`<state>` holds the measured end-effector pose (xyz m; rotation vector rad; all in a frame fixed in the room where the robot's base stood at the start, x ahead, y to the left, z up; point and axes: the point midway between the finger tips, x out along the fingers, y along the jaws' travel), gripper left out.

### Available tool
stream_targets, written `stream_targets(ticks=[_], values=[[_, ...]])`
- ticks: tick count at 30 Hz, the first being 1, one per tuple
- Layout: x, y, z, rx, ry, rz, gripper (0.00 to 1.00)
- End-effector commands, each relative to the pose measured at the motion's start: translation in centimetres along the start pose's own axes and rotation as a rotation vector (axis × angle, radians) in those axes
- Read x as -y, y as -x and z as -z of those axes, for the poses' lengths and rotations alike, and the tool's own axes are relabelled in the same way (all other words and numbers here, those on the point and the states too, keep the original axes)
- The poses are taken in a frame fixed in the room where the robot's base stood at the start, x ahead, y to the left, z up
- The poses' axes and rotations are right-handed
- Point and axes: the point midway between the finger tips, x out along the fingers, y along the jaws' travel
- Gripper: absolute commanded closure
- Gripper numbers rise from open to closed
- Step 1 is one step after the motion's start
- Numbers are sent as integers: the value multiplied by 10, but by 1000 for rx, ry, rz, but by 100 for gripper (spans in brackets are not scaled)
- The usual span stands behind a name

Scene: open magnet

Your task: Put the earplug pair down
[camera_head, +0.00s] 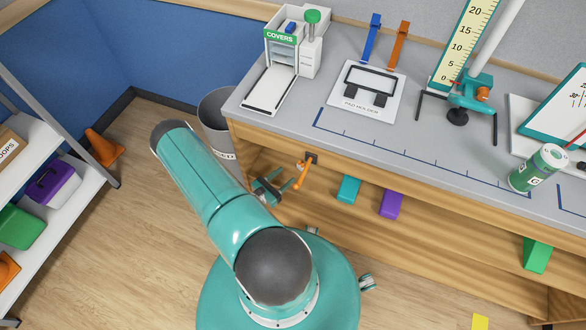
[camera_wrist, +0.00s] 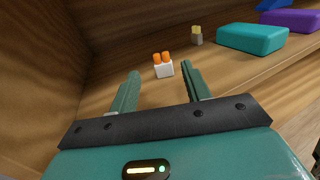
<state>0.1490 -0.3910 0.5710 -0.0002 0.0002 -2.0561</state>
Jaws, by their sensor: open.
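The earplug pair (camera_wrist: 163,66), two orange plugs in a small white block, stands upright on the wooden shelf (camera_wrist: 235,72) in the wrist view. My gripper (camera_wrist: 160,78) is open, with one finger on each side of the earplug pair's near side. The earplug pair sits just beyond the fingertips, and I see no finger pressing on it. In the head view my gripper (camera_head: 276,187) is at the left end of the shelf under the grey counter. The earplug pair cannot be made out there.
On the shelf are a small yellow-topped grey piece (camera_wrist: 196,37), a teal block (camera_wrist: 252,38) and a purple block (camera_wrist: 290,19). An orange hook (camera_head: 304,173) hangs at the counter front (camera_head: 370,165), close to my gripper. A grey bin (camera_head: 215,112) stands left of the counter.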

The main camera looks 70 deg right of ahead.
Motion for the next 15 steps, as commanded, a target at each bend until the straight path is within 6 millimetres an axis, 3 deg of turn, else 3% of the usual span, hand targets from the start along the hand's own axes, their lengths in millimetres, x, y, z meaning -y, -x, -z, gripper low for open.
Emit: stream_targets(ticks=[6,15], values=[[0,28,0,0,0,-2,52],[0,32,0,0,-1,1,52]])
